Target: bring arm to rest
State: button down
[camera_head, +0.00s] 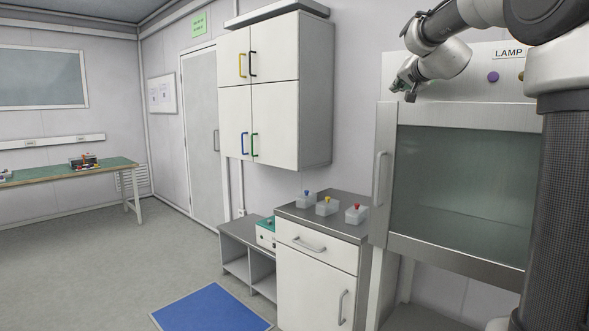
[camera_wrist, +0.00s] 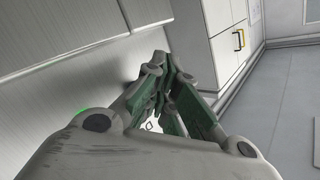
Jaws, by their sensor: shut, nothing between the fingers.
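My gripper (camera_head: 406,90) is raised at the upper right in the head view, in front of the top of a fume hood. It hangs at the end of my folded arm and holds nothing. In the wrist view my gripper (camera_wrist: 160,70) shows its grey-green fingers closed together, with nothing between them. The gripper's exact gap to the hood front cannot be told.
The fume hood (camera_head: 460,117) with a glass sash stands close to my arm. Left of it are a cabinet (camera_head: 316,262) bearing several small boxes, wall cupboards (camera_head: 275,75), a blue mat (camera_head: 212,308) and a green-topped table (camera_head: 50,175). The floor at left is clear.

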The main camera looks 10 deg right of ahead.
jog(key=f, duration=0.2)
jog(key=s+a+f+n+g, duration=0.1)
jog(key=f, duration=0.1)
jog(key=f+g+y, duration=0.1)
jog(key=f, duration=0.2)
jog(key=shift+s+a, duration=0.15)
jog(key=shift+a, duration=0.05)
jog(key=s+a+f+n+g+y, duration=0.1)
jog(key=s+a+f+n+g, duration=0.2)
jog(key=s+f, duration=0.65)
jog(key=s+a+f+n+g, duration=0.1)
jog(key=s+a+f+g, duration=0.3)
jog(key=s+f, duration=0.55)
jog(key=s+f+n+g, duration=0.1)
jog(key=s+f, duration=0.2)
jog(key=s, duration=0.7)
jog(key=s+a+f+n+g, duration=0.1)
jog(key=s+f+n+g, duration=0.1)
jog(key=s, duration=0.9)
jog(key=shift+a+f+n, duration=0.2)
jog(key=shift+f+n, duration=0.1)
jog(key=shift+f, duration=0.2)
